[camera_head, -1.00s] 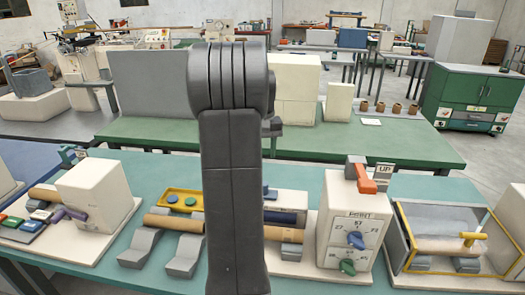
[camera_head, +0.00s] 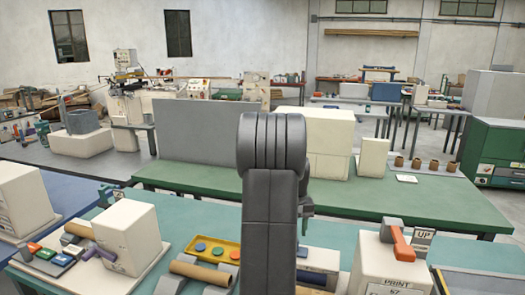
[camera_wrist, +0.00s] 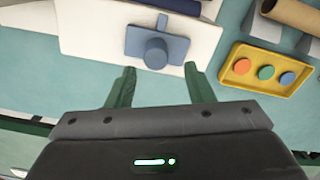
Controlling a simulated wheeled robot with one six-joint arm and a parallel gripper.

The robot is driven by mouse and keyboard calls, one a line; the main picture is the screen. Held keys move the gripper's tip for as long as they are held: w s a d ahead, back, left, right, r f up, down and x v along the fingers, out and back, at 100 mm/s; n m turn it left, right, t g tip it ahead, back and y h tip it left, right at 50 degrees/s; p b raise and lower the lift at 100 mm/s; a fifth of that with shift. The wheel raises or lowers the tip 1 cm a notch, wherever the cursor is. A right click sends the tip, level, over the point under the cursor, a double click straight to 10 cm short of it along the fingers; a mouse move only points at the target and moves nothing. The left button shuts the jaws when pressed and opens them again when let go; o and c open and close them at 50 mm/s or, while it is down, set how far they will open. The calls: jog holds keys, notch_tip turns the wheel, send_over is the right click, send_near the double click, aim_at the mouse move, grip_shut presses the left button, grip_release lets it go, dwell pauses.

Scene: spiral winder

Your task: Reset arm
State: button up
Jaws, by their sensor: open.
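My gripper (camera_wrist: 160,69) shows in the wrist view with its two green fingers spread apart and nothing between them. Beyond the fingertips is a blue-grey block with a round knob (camera_wrist: 155,50) on a white base plate (camera_wrist: 85,28). I cannot tell the height of the fingers above it. In the head view my dark grey arm stands upright in the middle and hides part of the benches.
A yellow tray (camera_head: 232,259) with coloured buttons, a cardboard tube (camera_head: 201,273), a white box (camera_head: 128,238) and a white machine with a red-orange lever (camera_head: 373,268) are on the teal bench (camera_head: 190,219). A green bench (camera_head: 430,196) is behind. A green cabinet (camera_head: 490,150) stands right.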

notch_tip(320, 180, down, 5)
jog(key=shift+f, duration=0.1)
jog(key=shift+s+d, duration=0.15)
jog(key=shift+d, duration=0.35)
jog(key=shift+s, duration=0.1)
